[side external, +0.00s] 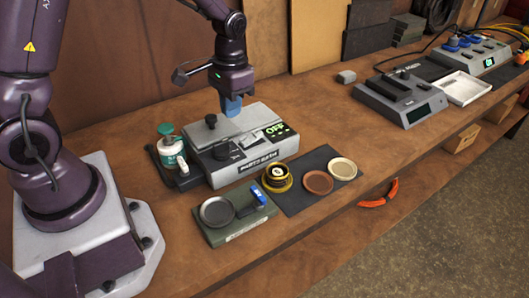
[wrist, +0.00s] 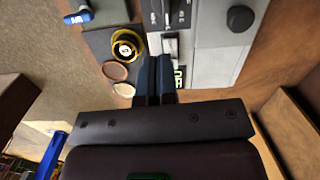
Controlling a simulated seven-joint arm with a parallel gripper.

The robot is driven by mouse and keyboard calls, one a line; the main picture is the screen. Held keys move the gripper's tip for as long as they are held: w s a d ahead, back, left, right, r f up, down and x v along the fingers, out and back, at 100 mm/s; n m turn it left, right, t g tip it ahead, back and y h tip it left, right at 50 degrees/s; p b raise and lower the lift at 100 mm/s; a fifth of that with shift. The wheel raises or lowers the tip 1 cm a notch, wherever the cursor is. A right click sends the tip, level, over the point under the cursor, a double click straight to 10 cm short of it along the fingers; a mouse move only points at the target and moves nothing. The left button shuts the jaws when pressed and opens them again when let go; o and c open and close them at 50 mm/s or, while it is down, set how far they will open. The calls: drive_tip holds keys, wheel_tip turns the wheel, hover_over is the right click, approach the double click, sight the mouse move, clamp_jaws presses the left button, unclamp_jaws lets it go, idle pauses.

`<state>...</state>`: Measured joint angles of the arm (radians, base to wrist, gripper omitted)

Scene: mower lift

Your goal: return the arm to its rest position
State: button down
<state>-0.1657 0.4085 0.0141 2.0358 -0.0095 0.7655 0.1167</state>
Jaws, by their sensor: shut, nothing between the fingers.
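My gripper (side external: 232,106) hangs from my purple arm, pointing down above the back of a grey bench device with a green "OFF" display (side external: 278,130). Its blue fingers are together with nothing between them; in the wrist view the closed fingers (wrist: 155,74) show side by side over the device's edge. Part of the device (wrist: 222,50) and its round black knob show in the wrist view. From the side, I cannot tell whether the fingertips touch the device or are just above it.
In front are a green tray (side external: 235,229), a yellow-black round part (side external: 277,177) and a dark mat (side external: 295,199) with two round dishes. Other devices (side external: 400,97) stand far right.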

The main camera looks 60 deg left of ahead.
drive_tip(key=s+d+r+t, duration=0.3)
drive_tip(key=s+r, duration=0.4)
drive_tip(key=r, duration=0.2)
drive_tip(key=s+d+r+t, duration=0.3)
drive_tip(key=s+r, duration=0.4)
drive_tip(key=r, duration=0.2)
drive_tip(key=shift+s+m, duration=0.25)
drive_tip(key=shift+m, duration=0.15)
idle(0.4)
